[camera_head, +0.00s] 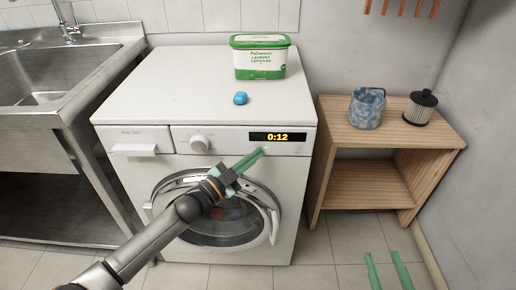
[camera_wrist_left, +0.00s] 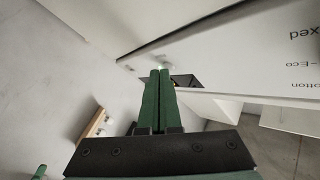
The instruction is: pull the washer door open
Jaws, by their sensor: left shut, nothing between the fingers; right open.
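The white washer (camera_head: 135,85) stands in the middle of the head view. Its round glass door (camera_head: 225,228) appears closed against the front, with a silver curved handle (camera_head: 274,224) on its right side. My left arm covers part of the door. My left gripper (camera_head: 263,150) is shut and empty, its tips at the control panel just below the display (camera_head: 278,137). In the left wrist view its green fingers (camera_wrist_left: 160,72) lie together, close to a small round button (camera_wrist_left: 167,66) with a green light; contact is unclear. My right gripper (camera_head: 387,255) is open and empty at the lower right.
A detergent box (camera_head: 260,60) and a blue capsule (camera_head: 240,98) sit on the washer top. A wooden shelf (camera_head: 385,145) at the right holds a blue patterned basket (camera_head: 367,110) and a dark-lidded jar (camera_head: 420,108). A steel sink (camera_head: 60,70) is at the left.

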